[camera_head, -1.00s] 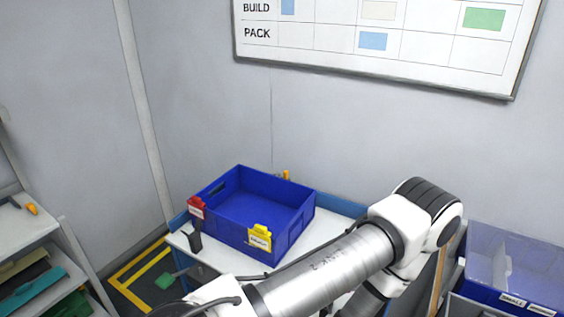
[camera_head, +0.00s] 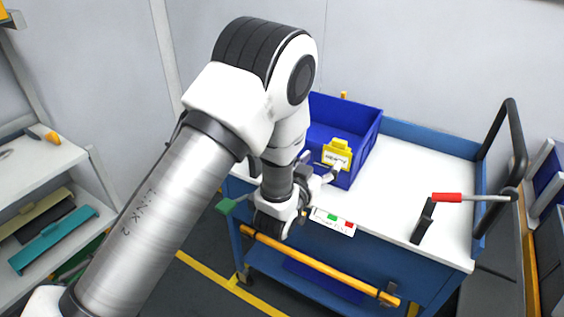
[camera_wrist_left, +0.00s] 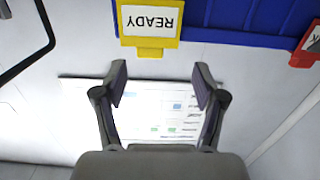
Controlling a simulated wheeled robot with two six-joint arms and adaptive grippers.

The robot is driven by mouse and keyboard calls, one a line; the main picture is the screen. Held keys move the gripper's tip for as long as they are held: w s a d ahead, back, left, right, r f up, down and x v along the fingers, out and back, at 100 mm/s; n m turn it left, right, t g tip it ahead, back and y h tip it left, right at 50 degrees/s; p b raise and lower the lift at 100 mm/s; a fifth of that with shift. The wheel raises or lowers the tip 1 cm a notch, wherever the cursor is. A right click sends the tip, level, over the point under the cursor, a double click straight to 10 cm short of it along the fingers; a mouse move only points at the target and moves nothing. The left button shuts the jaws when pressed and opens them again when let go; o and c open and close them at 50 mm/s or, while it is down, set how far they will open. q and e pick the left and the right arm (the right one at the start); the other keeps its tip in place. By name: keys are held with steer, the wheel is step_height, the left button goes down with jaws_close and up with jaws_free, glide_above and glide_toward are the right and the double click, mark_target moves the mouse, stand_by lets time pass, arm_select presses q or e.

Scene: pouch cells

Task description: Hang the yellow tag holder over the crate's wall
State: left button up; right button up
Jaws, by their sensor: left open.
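The yellow tag holder (camera_head: 337,155), with a white label reading READY, sits at the near wall of the blue crate (camera_head: 366,137). In the left wrist view the holder (camera_wrist_left: 150,43) appears upside down against the crate (camera_wrist_left: 235,18), its tab reaching past the wall's edge. It looks hung over that wall. My left gripper (camera_head: 322,169) is beside the holder in the head view. My right gripper is not in view.
The crate stands on a white-topped blue cart (camera_head: 425,165). A red-handled tool (camera_head: 447,197) rests on a black stand to the right. A red tag holder (camera_wrist_left: 306,45) is on the crate wall. A shelf (camera_head: 40,170) stands at left. The cart top right of the crate is largely clear.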

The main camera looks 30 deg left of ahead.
mark_target(339, 144)
arm_select(q)
steer(key=shift+t, duration=0.4)
steer(key=w, duration=0.2)
steer(key=w+d+r, duration=0.1)
steer(key=w, duration=0.5)
steer(key=shift+w+d+r, duration=0.15)
steer(key=shift+d+r, duration=0.1)
steer(key=shift+d, duration=0.1)
steer(key=shift+w+f, duration=0.1)
steer(key=shift+w, duration=0.2)
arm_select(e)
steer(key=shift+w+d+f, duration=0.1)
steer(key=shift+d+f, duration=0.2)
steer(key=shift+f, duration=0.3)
arm_select(q)
steer(key=c, duration=1.1)
